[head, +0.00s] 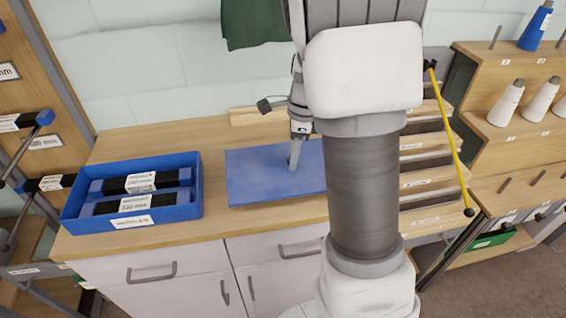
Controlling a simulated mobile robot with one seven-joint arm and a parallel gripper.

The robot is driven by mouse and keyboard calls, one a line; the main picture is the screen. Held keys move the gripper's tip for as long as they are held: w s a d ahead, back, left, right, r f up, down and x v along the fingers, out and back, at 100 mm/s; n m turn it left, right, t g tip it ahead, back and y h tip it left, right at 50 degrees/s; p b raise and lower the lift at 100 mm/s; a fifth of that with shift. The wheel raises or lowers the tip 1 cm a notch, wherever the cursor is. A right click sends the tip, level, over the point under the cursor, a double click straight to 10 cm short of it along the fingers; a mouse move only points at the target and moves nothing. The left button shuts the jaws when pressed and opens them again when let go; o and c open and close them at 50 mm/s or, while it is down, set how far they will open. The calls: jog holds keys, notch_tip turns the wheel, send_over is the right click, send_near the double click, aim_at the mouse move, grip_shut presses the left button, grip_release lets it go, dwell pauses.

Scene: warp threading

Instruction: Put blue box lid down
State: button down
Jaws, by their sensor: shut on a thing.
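The blue box lid (255,178) is a flat blue panel in the middle of the head view, at or just above the wooden worktop. I cannot tell whether it touches the worktop. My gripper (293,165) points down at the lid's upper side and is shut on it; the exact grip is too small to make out. My arm covers the lid's right part. The open blue box (182,213) stands to the left of the lid, with black, white-labelled items (140,182) inside it.
The wooden worktop (130,146) has bare room behind the box and a narrow strip in front of the lid. Labelled wooden slots (419,180) and a yellow rod (449,130) are at the right. Shelves with thread cones (507,103) stand further right. A green cloth (255,22) hangs on the wall.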

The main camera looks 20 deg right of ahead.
aim_at(286, 166)
jog(key=shift+w+a+f, duration=0.2)
jog(key=shift+w+f, duration=0.2)
jog(key=shift+w, duration=0.25)
jog(key=shift+w+a+f, duration=0.15)
jog(key=shift+w+f, duration=0.25)
jog(key=shift+w, duration=0.2)
jog(key=shift+f+b, duration=0.45)
jog(key=shift+f, duration=1.55)
jog(key=shift+f, duration=0.1)
jog(key=c, duration=0.6)
grip_release()
